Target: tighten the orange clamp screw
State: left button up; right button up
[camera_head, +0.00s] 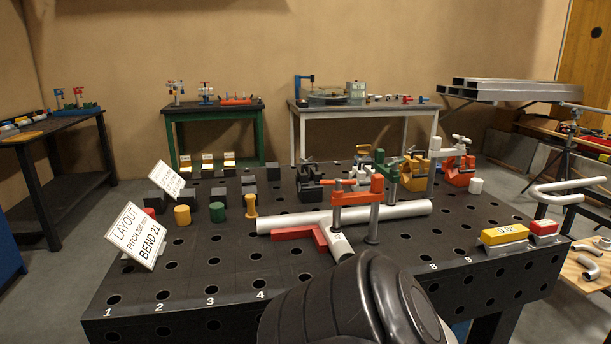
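The orange clamp (354,198) stands right of the middle of the black perforated table (205,262). Its orange arm reaches left from a grey upright post. The clamp screw (337,217) hangs at the arm's left end, over the joint of the pale pipes. A long pale pipe (408,208) lies across the table, and a shorter pipe runs toward me beneath the clamp. I cannot tell how firmly the screw presses on the pipe. A large black link of my own arm fills the bottom middle and hides the near table edge. Neither gripper shows.
A red angled piece (302,236) lies against the pipes. Green (389,181) and yellow (414,176) clamps stand behind. A layout sign (137,236) and several coloured cylinders stand at left. A yellow level box (504,234) sits at right. The front left tabletop is clear.

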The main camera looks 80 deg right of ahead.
aim_at(337, 182)
jog(key=z, duration=2.5)
